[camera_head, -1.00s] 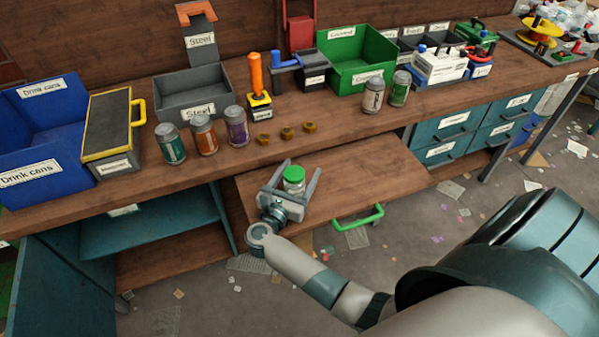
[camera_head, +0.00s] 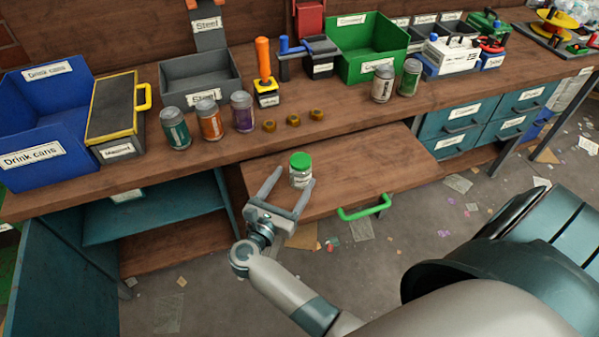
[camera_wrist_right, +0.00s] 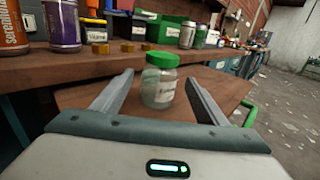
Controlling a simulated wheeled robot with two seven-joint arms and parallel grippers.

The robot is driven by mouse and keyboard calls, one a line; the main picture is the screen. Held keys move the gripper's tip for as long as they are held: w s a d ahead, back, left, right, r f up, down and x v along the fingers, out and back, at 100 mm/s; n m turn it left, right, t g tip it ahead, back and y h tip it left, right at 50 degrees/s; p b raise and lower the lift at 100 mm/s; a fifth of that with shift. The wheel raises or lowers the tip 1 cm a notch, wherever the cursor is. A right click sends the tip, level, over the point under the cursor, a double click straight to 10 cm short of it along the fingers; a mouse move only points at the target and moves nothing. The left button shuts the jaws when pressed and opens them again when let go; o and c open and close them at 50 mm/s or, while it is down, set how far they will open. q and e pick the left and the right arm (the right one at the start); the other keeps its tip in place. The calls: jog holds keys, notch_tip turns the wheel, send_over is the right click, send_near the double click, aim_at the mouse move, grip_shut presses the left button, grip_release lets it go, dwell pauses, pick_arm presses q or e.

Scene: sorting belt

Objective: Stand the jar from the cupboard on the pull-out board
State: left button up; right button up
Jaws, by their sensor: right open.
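The jar (camera_head: 301,171) is clear glass with a green lid and a white label. It stands upright on the pull-out board (camera_head: 350,176), which extends from under the bench top and has a green handle (camera_head: 364,207). My right gripper (camera_head: 288,190) is open, its fingers pointing toward the jar, and holds nothing. In the right wrist view the jar (camera_wrist_right: 160,82) stands just beyond and between the open fingers, apart from them. The open cupboard (camera_head: 150,225) with teal shelf is at the lower left. My left gripper is not in view.
The board's right part is bare.

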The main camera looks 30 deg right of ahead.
aim_at(295, 176)
jog(key=shift+v, duration=1.55)
jog(key=shift+r, duration=0.1)
